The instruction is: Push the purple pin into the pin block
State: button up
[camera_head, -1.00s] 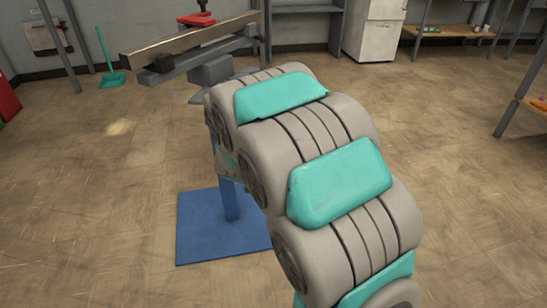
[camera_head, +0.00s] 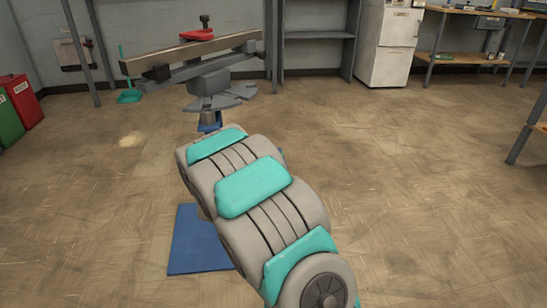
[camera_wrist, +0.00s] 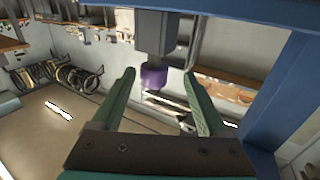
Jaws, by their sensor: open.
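The purple pin (camera_wrist: 154,77) shows in the wrist view as a short purple cylinder at the lower end of a dark grey block (camera_wrist: 157,32), which looks like the pin block. Part of the pin sticks out below the block. My gripper (camera_wrist: 159,90) is open, with one green finger on each side of the pin in the picture. I see no contact, and the depth between fingertips and pin is unclear. In the head view my arm hides the gripper, and I cannot make out the pin.
A stand holds a long metal beam (camera_head: 190,52) with a red clamp (camera_head: 196,35) over grey round plates (camera_head: 222,96). Its blue base plate (camera_head: 190,250) lies on the floor. A blue post (camera_wrist: 275,95) is close on the right in the wrist view.

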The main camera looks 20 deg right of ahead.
jog(key=x, duration=0.4)
jog(key=shift+s+d, duration=0.3)
jog(key=shift+w+d, duration=0.35)
jog(key=shift+w, duration=0.1)
jog(key=shift+c, duration=0.2)
grip_shut()
